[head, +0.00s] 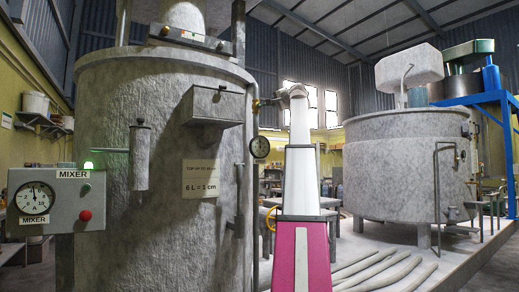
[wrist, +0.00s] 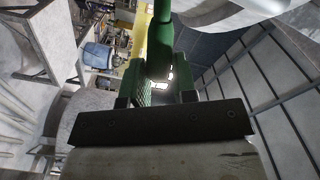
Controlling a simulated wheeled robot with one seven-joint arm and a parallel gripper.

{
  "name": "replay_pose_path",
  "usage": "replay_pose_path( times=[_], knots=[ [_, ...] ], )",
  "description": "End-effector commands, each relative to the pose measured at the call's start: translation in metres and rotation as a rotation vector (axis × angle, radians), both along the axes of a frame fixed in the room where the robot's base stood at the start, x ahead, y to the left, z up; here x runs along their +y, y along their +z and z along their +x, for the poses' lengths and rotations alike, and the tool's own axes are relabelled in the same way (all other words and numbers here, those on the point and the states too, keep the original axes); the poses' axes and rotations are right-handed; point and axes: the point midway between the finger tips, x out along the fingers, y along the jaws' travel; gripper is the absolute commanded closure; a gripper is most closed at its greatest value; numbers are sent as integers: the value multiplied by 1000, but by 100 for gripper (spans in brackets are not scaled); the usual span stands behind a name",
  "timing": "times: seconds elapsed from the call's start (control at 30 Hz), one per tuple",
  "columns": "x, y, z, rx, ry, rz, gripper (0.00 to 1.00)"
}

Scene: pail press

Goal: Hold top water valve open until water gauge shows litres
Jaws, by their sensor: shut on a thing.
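My gripper (wrist: 158,88) is shut on a green handle (wrist: 160,38) in the wrist view, its fingers on either side of it. In the head view my raised white and pink arm ends beside the valve pipework (head: 264,103) at the right side of the big grey tank (head: 105,90). My gripper hides the handle there, so its angle cannot be told. A small round dial (head: 260,147), which looks like the water gauge, sits just below that pipework. Its needle is too small to read.
A sign (head: 201,180) on the tank reads "6 L = 1 cm". A mixer box (head: 55,203) with a dial, red button and lit green lamp (head: 88,165) is at left. A second large tank (head: 400,165) stands at right. Hoses (head: 385,270) lie on the platform.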

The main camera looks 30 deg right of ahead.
Motion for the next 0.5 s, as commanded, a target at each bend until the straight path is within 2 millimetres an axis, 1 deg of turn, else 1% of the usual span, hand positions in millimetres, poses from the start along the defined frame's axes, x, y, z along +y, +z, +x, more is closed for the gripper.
replay_pose_path(
  times=[0.03, 0.37, 0.5],
  knots=[
    [0, -3, 0, 3, 0, -2, 89],
    [0, -5, 0, 4, 1, -3, 89],
    [0, -11, -1, 5, 2, -2, 87]
  ],
)
